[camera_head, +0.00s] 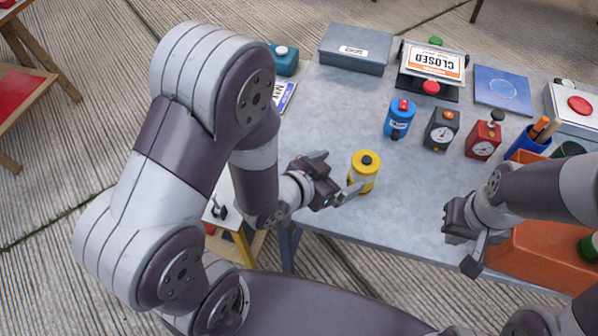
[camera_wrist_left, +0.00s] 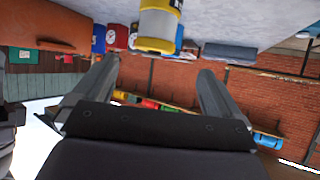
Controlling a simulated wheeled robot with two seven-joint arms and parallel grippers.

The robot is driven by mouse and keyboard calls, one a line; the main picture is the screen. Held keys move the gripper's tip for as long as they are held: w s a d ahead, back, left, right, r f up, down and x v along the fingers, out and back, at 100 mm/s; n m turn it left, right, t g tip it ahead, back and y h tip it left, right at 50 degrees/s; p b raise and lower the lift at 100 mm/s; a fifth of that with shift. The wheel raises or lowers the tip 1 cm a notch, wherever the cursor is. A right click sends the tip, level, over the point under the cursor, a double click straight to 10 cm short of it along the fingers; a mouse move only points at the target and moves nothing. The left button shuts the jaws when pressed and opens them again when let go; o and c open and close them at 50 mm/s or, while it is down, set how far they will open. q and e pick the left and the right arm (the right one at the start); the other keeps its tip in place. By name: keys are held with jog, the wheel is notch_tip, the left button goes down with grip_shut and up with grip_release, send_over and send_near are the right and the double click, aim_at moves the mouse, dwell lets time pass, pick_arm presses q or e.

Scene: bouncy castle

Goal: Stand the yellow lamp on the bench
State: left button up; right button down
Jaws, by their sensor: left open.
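The yellow lamp (camera_head: 364,174), with a black cap and a pale band round its middle, stands upright on the grey bench (camera_head: 340,110) near its front edge. My left gripper (camera_head: 335,176) is open just left of the lamp, with its fingers pointing towards it. In the left wrist view the lamp (camera_wrist_left: 160,30) shows upside down at the top, beyond and between the open fingertips (camera_wrist_left: 157,70), with nothing held. My right gripper (camera_head: 464,245) is over the bench's front right part; its finger gap is not clear.
Behind the lamp are a blue canister (camera_head: 399,120), a black gauge box (camera_head: 440,130) and a red gauge box (camera_head: 483,140). A grey box (camera_head: 354,48) and a CLOSED sign (camera_head: 433,62) stand at the back. An orange bin (camera_head: 535,256) is at the front right. Bench surface around the lamp is clear.

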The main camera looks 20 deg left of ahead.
pick_arm(q)
jog(key=a+n+g+y, duration=0.4)
jog(key=a+g+y, duration=0.15)
jog(key=a, duration=0.45)
jog(key=s+a+r+n+g, duration=0.2)
jog(key=s+g, duration=0.1)
jog(key=s, duration=0.4)
jog(key=shift+s+a+g+y, duration=0.15)
jog(key=shift+g+y, duration=0.2)
jog(key=shift+y, duration=0.1)
